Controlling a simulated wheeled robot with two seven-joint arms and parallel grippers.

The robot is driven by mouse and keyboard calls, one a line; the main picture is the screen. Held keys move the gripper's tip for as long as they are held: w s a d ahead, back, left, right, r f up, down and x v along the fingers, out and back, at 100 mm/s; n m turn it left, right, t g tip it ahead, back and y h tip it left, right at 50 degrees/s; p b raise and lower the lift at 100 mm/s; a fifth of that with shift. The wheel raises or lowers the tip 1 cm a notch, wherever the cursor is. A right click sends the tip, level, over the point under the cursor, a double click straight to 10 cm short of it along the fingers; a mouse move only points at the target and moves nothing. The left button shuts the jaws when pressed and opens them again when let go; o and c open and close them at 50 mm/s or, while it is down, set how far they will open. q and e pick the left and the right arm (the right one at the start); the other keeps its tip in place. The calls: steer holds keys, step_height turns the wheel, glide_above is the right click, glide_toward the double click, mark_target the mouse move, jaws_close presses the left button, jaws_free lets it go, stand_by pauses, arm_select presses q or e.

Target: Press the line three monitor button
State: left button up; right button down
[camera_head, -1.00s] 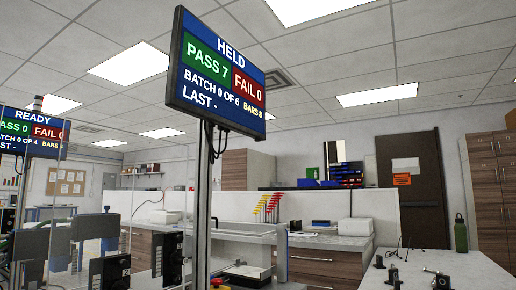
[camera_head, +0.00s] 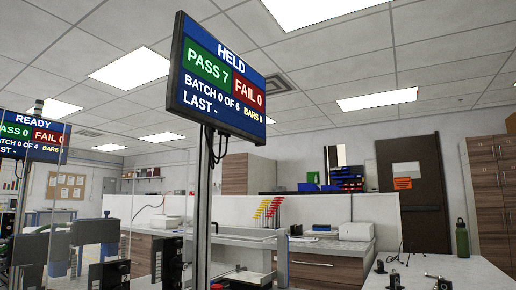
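A large monitor (camera_head: 218,80) on a tall post (camera_head: 203,205) reads HELD, PASS 7, FAIL 0, BATCH 0 OF 6, BARS 8 and LAST -. A second monitor (camera_head: 33,137) at the left edge reads READY, PASS 0, FAIL 0 and BATCH 0 OF 4. Neither screen shows a line number that I can read, so I cannot tell which is line three. No button is clear in view. Neither of my grippers can be made out.
Dark conveyor-side machine parts (camera_head: 108,272) crowd the lower left. A white bench at the lower right bears small black fixtures (camera_head: 394,282) and a green bottle (camera_head: 462,238). A low white partition (camera_head: 350,209) and a brown door (camera_head: 412,190) stand behind.

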arm_select(q)
jaws_close()
steer(key=shift+r, duration=0.1)
steer(key=shift+s, duration=0.1)
stand_by(0.4)
stand_by(0.9)
